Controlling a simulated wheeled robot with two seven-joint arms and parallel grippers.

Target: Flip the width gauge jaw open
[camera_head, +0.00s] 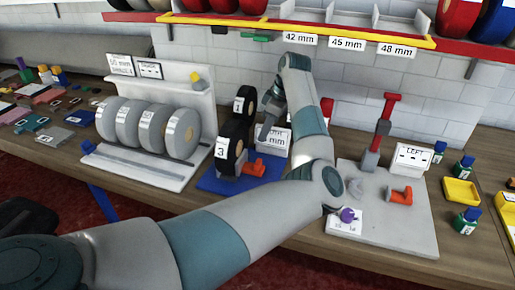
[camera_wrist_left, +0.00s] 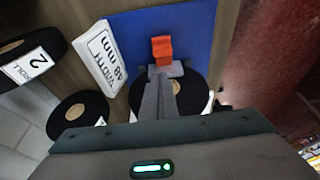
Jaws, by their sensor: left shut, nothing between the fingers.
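An orange piece (camera_head: 254,168), which looks like the width gauge jaw, stands on a blue mat (camera_head: 211,180) beside a black roll labelled 3 (camera_head: 232,148). In the left wrist view the orange piece (camera_wrist_left: 162,48) rises from a small grey base (camera_wrist_left: 166,70). I cannot tell how far the jaw is open. My left gripper (camera_head: 263,138) is shut and empty above the mat. In the left wrist view its fingertips (camera_wrist_left: 159,82) point toward the grey base and overlap the black roll (camera_wrist_left: 190,94). I cannot tell whether they touch anything. My right gripper is not in view.
A white width card (camera_wrist_left: 101,60) reading 48 mm stands by the mat. Grey rolls (camera_head: 181,134) stand in a white rack to the left. A grey board (camera_head: 400,235) at right holds another orange piece (camera_head: 400,197) and a red-handled tool (camera_head: 384,126). My left arm crosses the table front.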

